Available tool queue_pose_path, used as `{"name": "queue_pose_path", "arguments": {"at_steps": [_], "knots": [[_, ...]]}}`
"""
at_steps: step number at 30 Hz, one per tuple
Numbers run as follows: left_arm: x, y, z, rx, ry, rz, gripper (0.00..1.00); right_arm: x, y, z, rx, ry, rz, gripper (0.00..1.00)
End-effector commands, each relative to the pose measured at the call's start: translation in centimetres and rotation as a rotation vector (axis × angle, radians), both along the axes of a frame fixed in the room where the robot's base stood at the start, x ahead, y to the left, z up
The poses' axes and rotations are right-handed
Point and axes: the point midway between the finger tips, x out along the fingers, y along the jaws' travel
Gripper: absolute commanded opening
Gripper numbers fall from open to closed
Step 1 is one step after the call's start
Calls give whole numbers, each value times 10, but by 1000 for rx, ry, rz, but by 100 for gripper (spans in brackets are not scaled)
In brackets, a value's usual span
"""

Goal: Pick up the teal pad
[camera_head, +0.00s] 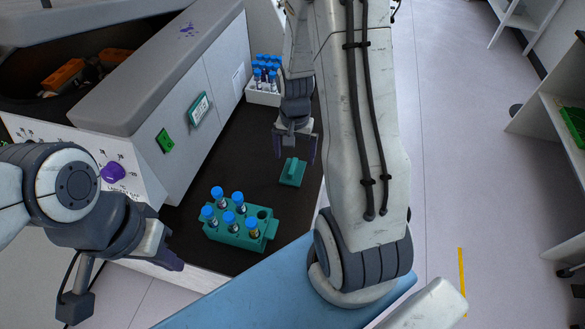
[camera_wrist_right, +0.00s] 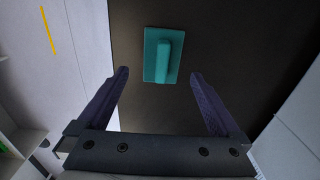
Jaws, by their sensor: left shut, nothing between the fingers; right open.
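The teal pad (camera_head: 291,173) lies flat on the dark counter, a thin plate with a raised block on top. In the right wrist view the teal pad (camera_wrist_right: 155,55) is beyond the fingertips and between their lines, slightly left of centre. My right gripper (camera_head: 296,155) is open and empty above the pad, apart from it; its two purple fingers also show in the right wrist view (camera_wrist_right: 160,75). My left gripper (camera_head: 172,264) is shut and empty at the lower left, in front of the counter's edge and away from the pad.
A teal rack (camera_head: 240,238) with several blue-capped tubes stands on the counter left of the pad. A white rack (camera_head: 264,97) of blue-capped tubes stands further back. The large grey machine (camera_head: 185,75) borders the counter on the left. Bare counter surrounds the pad.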

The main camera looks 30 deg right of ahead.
Motion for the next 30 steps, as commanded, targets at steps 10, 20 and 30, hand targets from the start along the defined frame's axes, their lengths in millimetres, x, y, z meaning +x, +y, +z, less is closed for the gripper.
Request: {"name": "queue_pose_path", "arguments": {"at_steps": [10, 20, 30], "knots": [[0, 0, 16, 0, 0, 1, 0, 2, 2, -36, 2, 4, -1, 100], [0, 0, 17, 0, 0, 1, 0, 2, 1, -53, 0, 0, -3, 100], [0, 0, 17, 0, 0, 1, 0, 2, 0, -53, -1, -1, -4, 20]]}}
